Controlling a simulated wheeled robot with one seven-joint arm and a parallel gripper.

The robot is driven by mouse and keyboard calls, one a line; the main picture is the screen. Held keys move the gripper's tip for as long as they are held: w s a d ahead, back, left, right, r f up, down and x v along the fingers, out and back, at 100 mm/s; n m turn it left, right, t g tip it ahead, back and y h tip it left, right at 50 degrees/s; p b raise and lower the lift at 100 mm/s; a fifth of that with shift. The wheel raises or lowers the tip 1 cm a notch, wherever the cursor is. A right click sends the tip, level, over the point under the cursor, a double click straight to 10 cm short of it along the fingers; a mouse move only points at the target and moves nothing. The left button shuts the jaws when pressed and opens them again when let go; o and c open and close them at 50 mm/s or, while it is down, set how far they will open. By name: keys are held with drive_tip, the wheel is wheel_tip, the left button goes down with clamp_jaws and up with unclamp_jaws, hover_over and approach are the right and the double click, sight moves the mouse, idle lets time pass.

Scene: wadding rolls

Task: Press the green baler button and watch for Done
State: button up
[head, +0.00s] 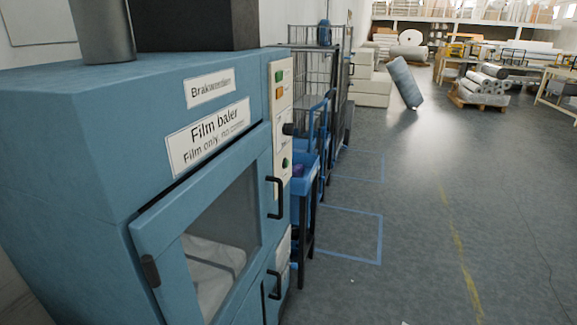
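The blue film baler (110,170) fills the left of the head view, with a "Film baler" label (208,135) on its front. Its pale control panel (281,108) runs down the front's right side, seen at a steep angle. Near the panel's top is a green button (278,76) with an orange one (279,92) below it. A black knob (288,129) and another green spot (285,163) sit lower. I cannot read any "Done" on the panel. The baler door (160,240) looks shut, with pale film behind its window. My gripper is not in view.
A blue bin (302,178) and wire cages (310,75) stand just beyond the baler. Blue floor markings (350,233) lie beside them. A grey roll (405,82) leans farther back, and stacked rolls (482,85) lie at right. The floor at right is clear.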

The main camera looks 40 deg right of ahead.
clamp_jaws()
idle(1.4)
